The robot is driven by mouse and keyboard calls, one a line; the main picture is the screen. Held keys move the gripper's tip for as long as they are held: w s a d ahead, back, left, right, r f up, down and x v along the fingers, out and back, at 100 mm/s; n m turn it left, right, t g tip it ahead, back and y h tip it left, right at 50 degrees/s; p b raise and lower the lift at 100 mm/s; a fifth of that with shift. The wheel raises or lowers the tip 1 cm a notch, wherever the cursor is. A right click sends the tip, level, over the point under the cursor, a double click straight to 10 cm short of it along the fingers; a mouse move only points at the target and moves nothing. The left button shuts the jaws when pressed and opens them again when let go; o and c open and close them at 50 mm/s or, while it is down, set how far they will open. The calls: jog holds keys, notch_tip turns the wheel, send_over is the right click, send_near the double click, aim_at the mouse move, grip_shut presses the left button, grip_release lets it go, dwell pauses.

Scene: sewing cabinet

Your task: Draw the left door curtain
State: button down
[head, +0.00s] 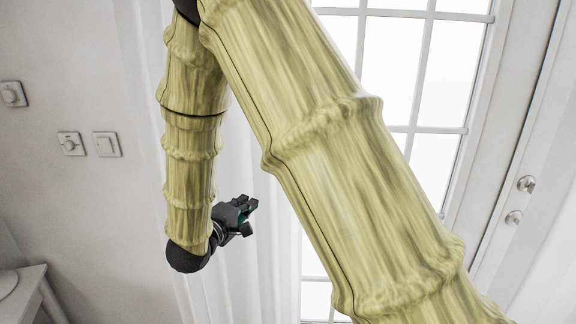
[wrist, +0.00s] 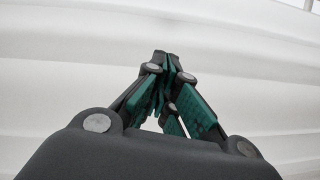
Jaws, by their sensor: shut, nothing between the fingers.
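The left door curtain (head: 267,265) is white and hangs in vertical folds in the head view, left of the glazed door (head: 415,60). It is bunched at the door's left side, and my arm hides part of it. My gripper (head: 252,203) is in front of the curtain, pointing right. In the wrist view, my gripper (wrist: 166,58) has its fingertips together, with nothing held between them. White folded cloth (wrist: 70,60) fills the background there. I cannot tell whether the fingers touch the cloth.
Switches (head: 70,143) and a dial (head: 12,94) are on the left wall. A white furniture corner (head: 25,285) stands at the lower left. Door knobs (head: 526,184) are at the right, beside a white curtain edge (head: 555,265).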

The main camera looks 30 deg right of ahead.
notch_tip(320, 180, up, 10)
jog(key=s+g+h, duration=0.3)
jog(key=s+p+x, duration=0.2)
jog(key=x, duration=1)
jog(key=shift+d+m, duration=0.4)
jog(key=shift+d, duration=0.35)
jog(key=shift+r, duration=0.15)
